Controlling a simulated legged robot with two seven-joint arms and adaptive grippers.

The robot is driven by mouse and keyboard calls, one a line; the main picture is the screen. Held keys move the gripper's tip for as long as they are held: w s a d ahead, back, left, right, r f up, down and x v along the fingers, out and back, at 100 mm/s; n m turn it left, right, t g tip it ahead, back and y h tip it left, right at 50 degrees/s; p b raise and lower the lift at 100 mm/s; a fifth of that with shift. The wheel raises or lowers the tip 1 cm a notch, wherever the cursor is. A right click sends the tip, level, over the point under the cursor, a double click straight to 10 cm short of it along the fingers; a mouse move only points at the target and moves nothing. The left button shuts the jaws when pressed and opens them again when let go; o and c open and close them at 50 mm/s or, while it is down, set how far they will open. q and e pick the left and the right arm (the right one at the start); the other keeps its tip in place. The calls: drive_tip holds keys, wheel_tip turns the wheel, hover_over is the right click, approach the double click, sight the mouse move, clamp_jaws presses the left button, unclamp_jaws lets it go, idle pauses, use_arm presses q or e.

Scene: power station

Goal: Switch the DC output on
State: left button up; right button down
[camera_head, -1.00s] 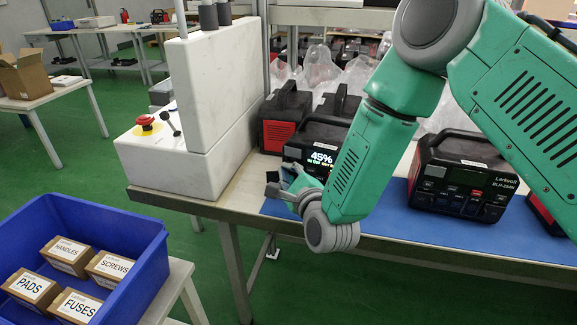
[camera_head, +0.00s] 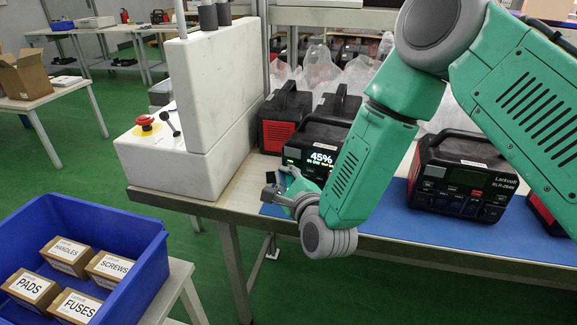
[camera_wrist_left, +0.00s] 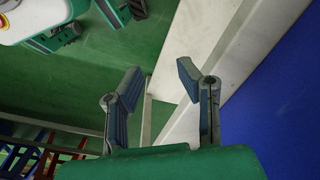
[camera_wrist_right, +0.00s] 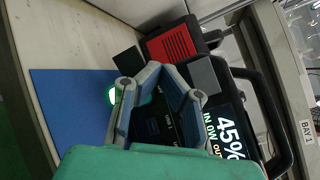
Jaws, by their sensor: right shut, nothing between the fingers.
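The power station (camera_head: 322,132) with the lit display reading 45% (camera_head: 321,158) stands on a blue mat, partly hidden by my right arm. In the right wrist view its display (camera_wrist_right: 226,135) also shows "IN 0W". A round green light (camera_wrist_right: 113,96) glows beside my fingers, and dark ports show between them. My right gripper (camera_wrist_right: 165,72) is shut and empty, close in front of the station's front panel; contact cannot be told. It also shows in the head view (camera_head: 280,192). My left gripper (camera_wrist_left: 160,76) is open and empty, away from the station. The DC button cannot be made out.
Another power station (camera_head: 462,175) stands to the right, and a red and black one (camera_head: 284,118) behind. A white block with a red emergency button (camera_head: 146,122) is at the left of the bench. A blue crate (camera_head: 130,240) with labelled boxes stands front left.

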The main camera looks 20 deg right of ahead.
drive_tip(key=s+a, duration=0.4)
drive_tip(key=shift+s, duration=0.2)
idle(0.3)
idle(0.5)
drive_tip(key=s+f+n+g, duration=0.1)
drive_tip(key=f+n, duration=0.1)
drive_tip(key=s+f+n+g, duration=0.1)
drive_tip(key=s+f+n, duration=0.1)
drive_tip(key=f, duration=0.1)
drive_tip(key=s+f+n+g+y, duration=0.1)
drive_tip(key=f+n, duration=0.1)
drive_tip(key=f, duration=0.1)
drive_tip(key=shift+s+d, duration=0.2)
drive_tip(key=shift+d, duration=0.15)
drive_tip(key=s+d+f+n+g, duration=0.45)
drive_tip(key=s+f+n, duration=0.25)
drive_tip(key=s, duration=0.2)
drive_tip(key=s+d+f+n+g, duration=0.3)
drive_tip(key=s+f+n+g, duration=0.2)
drive_tip(key=s+f+n, duration=0.3)
drive_tip(key=s+d+f+n+g+h, duration=0.1)
drive_tip(key=s+d+n+g, duration=0.3)
drive_tip(key=s, duration=0.8)
drive_tip(key=shift+s+d+n+h, duration=0.3)
drive_tip(key=shift+d+n+h, duration=0.2)
drive_tip(key=shift+d+n, duration=0.15)
drive_tip(key=shift+f, duration=0.1)
